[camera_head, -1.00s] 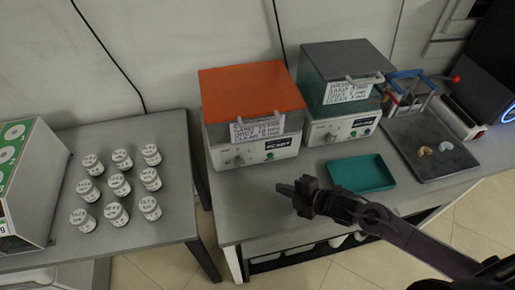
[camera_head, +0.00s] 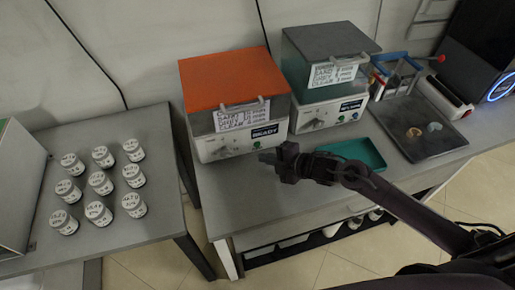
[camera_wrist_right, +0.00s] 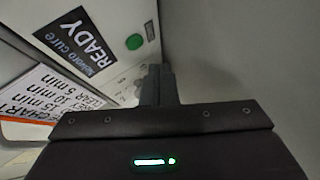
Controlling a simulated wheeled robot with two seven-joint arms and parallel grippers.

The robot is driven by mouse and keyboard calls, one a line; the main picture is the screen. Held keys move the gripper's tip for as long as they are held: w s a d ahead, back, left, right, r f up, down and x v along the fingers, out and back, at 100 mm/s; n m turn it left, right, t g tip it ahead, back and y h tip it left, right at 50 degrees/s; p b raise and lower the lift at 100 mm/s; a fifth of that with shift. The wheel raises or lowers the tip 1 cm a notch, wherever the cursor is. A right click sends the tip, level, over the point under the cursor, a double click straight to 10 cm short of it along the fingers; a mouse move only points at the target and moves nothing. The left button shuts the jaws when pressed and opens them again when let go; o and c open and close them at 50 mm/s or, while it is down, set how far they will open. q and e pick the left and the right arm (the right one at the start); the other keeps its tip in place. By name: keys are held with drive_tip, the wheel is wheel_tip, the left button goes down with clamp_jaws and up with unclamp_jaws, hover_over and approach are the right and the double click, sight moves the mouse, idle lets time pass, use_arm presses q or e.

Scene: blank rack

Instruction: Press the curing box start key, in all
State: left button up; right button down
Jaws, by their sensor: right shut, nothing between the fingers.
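The curing box (camera_head: 222,80) has an orange lid and a pale front panel, and stands on the grey bench. Its dark display (camera_head: 265,132) reads READY; in the right wrist view the display (camera_wrist_right: 77,42) also shows the word CURE. The round green start key (camera_wrist_right: 134,42) sits beside the display; in the head view it is a small green dot (camera_head: 257,143). My right gripper (camera_head: 266,157) is shut and empty, its fingertips just in front of the panel, a little below and right of the key. Contact with the key does not show. My left gripper is not in view.
A second box with a grey lid (camera_head: 330,42) stands to the right. A teal tray (camera_head: 362,153) lies partly behind my right arm, with a dark tray (camera_head: 440,147) further right. Several white jars (camera_head: 101,183) stand on the left table.

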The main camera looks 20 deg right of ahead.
drive_tip(key=shift+w+f+b, duration=0.1)
drive_tip(key=shift+w+b, duration=0.2)
drive_tip(key=shift+w, duration=0.6)
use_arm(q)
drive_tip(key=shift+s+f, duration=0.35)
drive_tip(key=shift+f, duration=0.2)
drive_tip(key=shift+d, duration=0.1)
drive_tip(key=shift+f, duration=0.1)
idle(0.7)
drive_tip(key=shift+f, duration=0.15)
use_arm(e)
drive_tip(key=shift+w+a, duration=0.1)
drive_tip(key=shift+w, duration=0.3)
use_arm(q)
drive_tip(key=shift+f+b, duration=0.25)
drive_tip(key=shift+b, duration=0.25)
use_arm(e)
drive_tip(key=shift+w, duration=0.4)
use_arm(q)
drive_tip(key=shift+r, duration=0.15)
use_arm(e)
drive_tip(key=shift+s, duration=0.1)
use_arm(q)
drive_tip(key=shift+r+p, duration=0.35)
drive_tip(key=shift+p, duration=0.15)
use_arm(e)
drive_tip(key=shift+s, duration=0.7)
